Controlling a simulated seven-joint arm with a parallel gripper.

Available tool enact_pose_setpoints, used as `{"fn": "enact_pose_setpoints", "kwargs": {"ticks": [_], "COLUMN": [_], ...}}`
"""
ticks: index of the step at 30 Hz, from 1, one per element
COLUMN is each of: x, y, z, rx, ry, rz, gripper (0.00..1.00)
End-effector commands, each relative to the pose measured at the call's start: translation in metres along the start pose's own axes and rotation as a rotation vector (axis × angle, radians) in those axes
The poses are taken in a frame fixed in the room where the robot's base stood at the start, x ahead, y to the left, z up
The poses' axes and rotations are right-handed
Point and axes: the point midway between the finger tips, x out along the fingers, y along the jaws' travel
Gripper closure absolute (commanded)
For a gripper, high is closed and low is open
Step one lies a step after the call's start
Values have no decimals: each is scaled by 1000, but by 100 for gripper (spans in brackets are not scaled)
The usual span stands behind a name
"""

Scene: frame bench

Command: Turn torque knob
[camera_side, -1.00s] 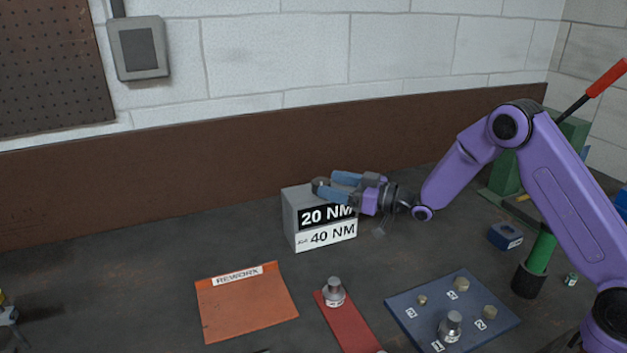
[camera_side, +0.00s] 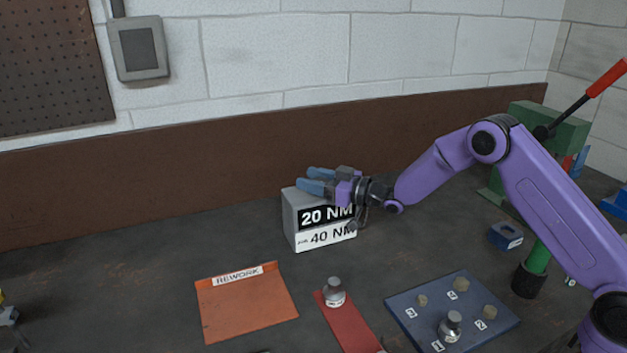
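The grey torque box (camera_side: 291,222) stands on the bench with a black "20 NM" label and a white "40 NM" label on its front. My gripper (camera_side: 306,179) is over the top of this box, pointing left, its two blue fingers lying across the top edge. The torque knob cannot be made out now; the fingers cover most of the top of the box. Whether the fingers touch or grip anything there is not clear.
An orange rework tray (camera_side: 247,308) lies in front of the box. A red strip (camera_side: 352,325) bears a metal knob-like part (camera_side: 334,292). A blue numbered board (camera_side: 405,302) holds several metal parts. A green press (camera_side: 560,135) stands at the right.

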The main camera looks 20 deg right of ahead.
Motion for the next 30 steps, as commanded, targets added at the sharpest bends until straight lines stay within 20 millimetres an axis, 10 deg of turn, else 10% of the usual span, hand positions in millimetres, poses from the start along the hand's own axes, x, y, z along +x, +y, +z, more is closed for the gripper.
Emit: {"fn": "enact_pose_setpoints", "kwargs": {"ticks": [30], "x": [-2], "y": [7], "z": [1], "rx": [0], "ry": [-3], "rz": [484], "gripper": [80]}}
